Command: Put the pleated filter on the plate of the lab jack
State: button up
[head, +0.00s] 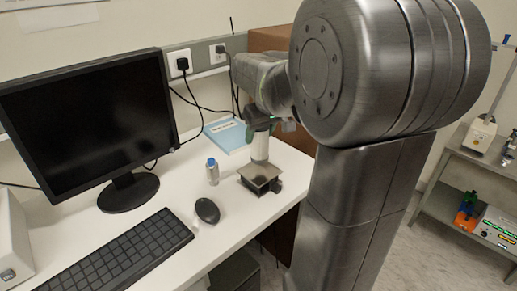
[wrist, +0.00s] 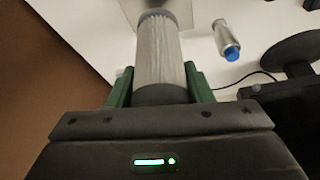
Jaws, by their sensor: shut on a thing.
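The pleated filter (head: 260,148) is a whitish ribbed cylinder with dark grey ends. It hangs upright under my gripper (head: 261,126). In the wrist view the filter (wrist: 159,52) sits between my green fingers (wrist: 158,88), which are shut on its near dark end. In the wrist view a part of the plate (wrist: 130,10) shows beyond the filter's far end.
A blue-capped vial (head: 212,172) and a mouse (head: 207,210) stand left of the jack. A blue book (head: 228,135) lies behind. A monitor (head: 85,125) and keyboard (head: 125,255) fill the left. A brown panel (head: 275,40) stands behind my arm.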

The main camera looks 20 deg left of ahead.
aim_at(260, 143)
jog(key=shift+f, duration=1.95)
jog(key=shift+f, duration=0.15)
jog(key=o, duration=1.1)
jog(key=shift+c, duration=0.2)
jog(key=shift+s+d+r, duration=0.1)
jog(key=shift+r, duration=0.45)
jog(key=v, duration=1.1)
jog(key=shift+s+d, duration=0.1)
